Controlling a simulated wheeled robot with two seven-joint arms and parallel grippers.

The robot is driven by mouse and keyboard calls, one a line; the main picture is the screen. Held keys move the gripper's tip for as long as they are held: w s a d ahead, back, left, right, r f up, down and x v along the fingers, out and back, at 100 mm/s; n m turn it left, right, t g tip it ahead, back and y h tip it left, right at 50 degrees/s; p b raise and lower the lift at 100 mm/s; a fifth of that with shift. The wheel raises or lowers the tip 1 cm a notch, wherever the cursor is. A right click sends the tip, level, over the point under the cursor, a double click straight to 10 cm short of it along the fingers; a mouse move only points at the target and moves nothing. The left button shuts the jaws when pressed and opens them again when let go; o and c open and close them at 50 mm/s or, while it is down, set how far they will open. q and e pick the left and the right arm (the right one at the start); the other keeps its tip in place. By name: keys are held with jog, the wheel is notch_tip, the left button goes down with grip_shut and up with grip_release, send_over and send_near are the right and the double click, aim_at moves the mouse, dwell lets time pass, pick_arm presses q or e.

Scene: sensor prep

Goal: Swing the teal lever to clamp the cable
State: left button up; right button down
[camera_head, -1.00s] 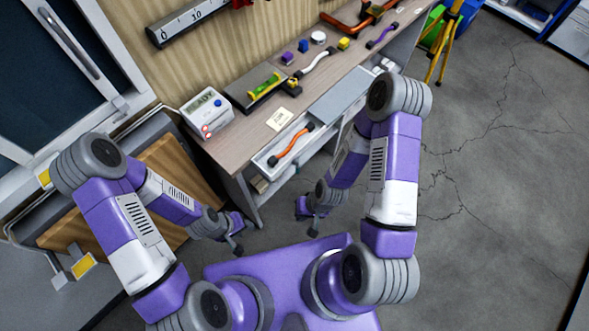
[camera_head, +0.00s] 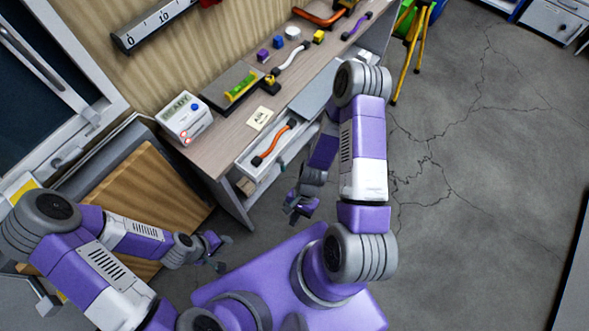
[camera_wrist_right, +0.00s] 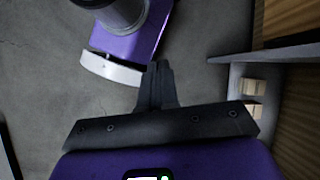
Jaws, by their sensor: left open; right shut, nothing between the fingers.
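I cannot make out a teal lever in either view. On the bench (camera_head: 222,136) a dark fixture plate (camera_head: 217,92) carries a yellow-green part (camera_head: 241,86). An orange-ended cable (camera_head: 273,143) lies in the open drawer (camera_head: 250,160) at the bench front. A white cable (camera_head: 292,58) and a purple cable (camera_head: 356,27) lie further back. My left gripper (camera_head: 222,253) is open and empty, low in front of the bench. My right gripper (camera_head: 294,216) is shut and empty below the drawer; its closed fingers show in the right wrist view (camera_wrist_right: 160,78).
A white box reading READY (camera_head: 185,118) and a note (camera_head: 260,118) sit on the bench. Small coloured blocks (camera_head: 263,54) stand behind. A wooden panel (camera_head: 150,190) leans at left. Wooden blocks (camera_wrist_right: 252,87) lie on a low shelf. Open floor (camera_head: 470,190) is at right.

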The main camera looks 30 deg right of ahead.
jog(key=w+d+r+m+t+y+b, duration=0.2)
jog(key=d+m+t+y, duration=0.3)
jog(key=d+m, duration=0.4)
jog(key=w+d+r+m+t+y+b, duration=0.3)
jog(key=d+m+t, duration=0.4)
jog(key=m, duration=1.5)
jog(key=d+r+y, duration=0.1)
jog(key=d, duration=0.2)
jog(key=shift+w+d+t+y, duration=0.15)
jog(key=shift+d+t+y, duration=0.05)
jog(key=shift+t+y, duration=0.2)
jog(key=b, duration=0.2)
send_near(281, 165)
jog(key=w+a+f, duration=0.3)
jog(key=w+a, duration=0.1)
jog(key=shift+s+a+f, duration=0.1)
jog(key=shift+s+a, duration=0.1)
jog(key=shift+s, duration=0.05)
jog(key=shift+a, duration=0.1)
